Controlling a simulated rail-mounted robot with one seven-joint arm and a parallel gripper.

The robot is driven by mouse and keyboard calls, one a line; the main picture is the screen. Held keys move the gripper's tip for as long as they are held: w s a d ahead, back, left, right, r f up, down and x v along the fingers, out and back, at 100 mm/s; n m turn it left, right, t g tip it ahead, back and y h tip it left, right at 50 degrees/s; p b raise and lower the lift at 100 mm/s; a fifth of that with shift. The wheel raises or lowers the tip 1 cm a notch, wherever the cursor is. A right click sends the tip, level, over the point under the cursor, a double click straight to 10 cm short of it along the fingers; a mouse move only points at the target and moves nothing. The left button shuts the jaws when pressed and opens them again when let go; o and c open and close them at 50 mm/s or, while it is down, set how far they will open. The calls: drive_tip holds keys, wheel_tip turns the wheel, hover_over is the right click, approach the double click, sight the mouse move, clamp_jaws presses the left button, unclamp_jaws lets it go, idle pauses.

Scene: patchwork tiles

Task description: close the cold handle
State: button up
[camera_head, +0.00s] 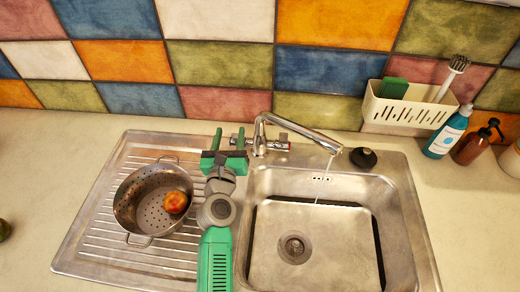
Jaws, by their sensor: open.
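A chrome mixer tap (260,140) stands at the back edge of the sink, its spout reaching right over the basin. A thin stream of water (323,180) runs from the spout. The tap's right handle (283,140) is in clear view and has a reddish mark near it. The left handle, apparently the cold one, is mostly hidden by my gripper; its exact turn cannot be told. My gripper (229,134) is open, its green fingers pointing to the back wall at the tap's left side. Whether the fingers touch the handle cannot be told.
A metal colander (135,205) holding an orange-red fruit (175,202) stands on the ribbed drainboard (100,250), left of my arm. The empty basin (340,240) is at right. A cream caddy (405,112), a blue bottle (449,132) and a brown bottle (474,144) stand at the back right.

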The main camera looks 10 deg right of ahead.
sight(236, 136)
drive_tip(key=shift+m+g, duration=0.7)
drive_tip(key=shift+m, duration=0.2)
wheel_tip(236, 136, down, 6)
drive_tip(key=shift+d+r, duration=0.15)
drive_tip(key=shift+r, duration=0.05)
drive_tip(key=b+x, duration=0.5)
drive_tip(key=x, duration=0.2)
drive_tip(key=shift+w+b, duration=0.2)
drive_tip(key=shift+b, duration=0.1)
drive_tip(key=shift+w+r, duration=0.1)
drive_tip(key=shift+w, duration=0.1)
drive_tip(key=shift+r, duration=0.15)
drive_tip(key=shift+d, duration=0.1)
drive_tip(key=shift+c, duration=0.3)
